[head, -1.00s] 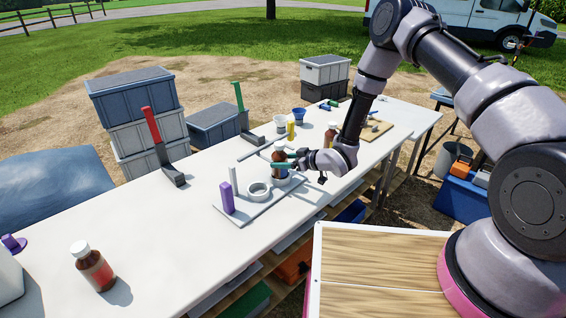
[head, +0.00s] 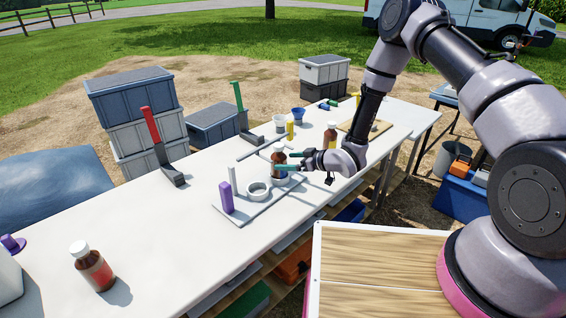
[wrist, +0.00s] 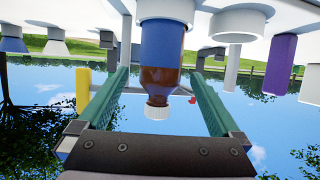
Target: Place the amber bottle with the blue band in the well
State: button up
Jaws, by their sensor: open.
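The amber bottle with the blue band (head: 278,160) stands upright in the far ring of the grey holder plate on the table. In the upside-down wrist view the bottle (wrist: 160,80) shows its blue band and white cap, with its base at a white ring, the well (wrist: 190,13). How deep it sits is hidden. My gripper (head: 291,161) is open, its green fingers to the right of the bottle in the head view. In the wrist view the fingers are on either side of the bottle, with gaps.
An empty white ring (head: 258,191), a purple block (head: 226,197) and a thin grey post (head: 233,181) stand on the same plate. An amber bottle with a red band (head: 93,268) is at the near left; another amber bottle (head: 330,134) stands behind my gripper. The table's left middle is clear.

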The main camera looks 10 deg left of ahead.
jog(key=v, duration=0.9)
jog(key=w+d+r+m+t+h, duration=0.2)
jog(key=w+d+r+h, duration=0.3)
jog(key=w+d+r, duration=0.4)
jog(key=s+d+r+m+h, duration=0.1)
jog(key=d+r+m+h, duration=0.1)
jog(key=d+r, duration=0.45)
jog(key=s+d+r+m+h, duration=0.1)
jog(key=d+r+m+h, duration=0.2)
jog(key=r, duration=0.7)
jog(key=s+d+r+m+h, duration=0.2)
jog(key=s+d+r+m, duration=0.3)
jog(key=s+d+r, duration=0.5)
jog(key=s+a+r+m+y, duration=0.1)
jog(key=s+r, duration=0.3)
jog(key=s, duration=0.5)
jog(key=s+a+r+m+g+y, duration=0.1)
jog(key=s+r+m, duration=0.2)
jog(key=s, duration=0.6)
jog(key=shift+s+r+m, duration=0.3)
jog(key=shift+r+m, duration=0.1)
jog(key=shift+r, duration=0.35)
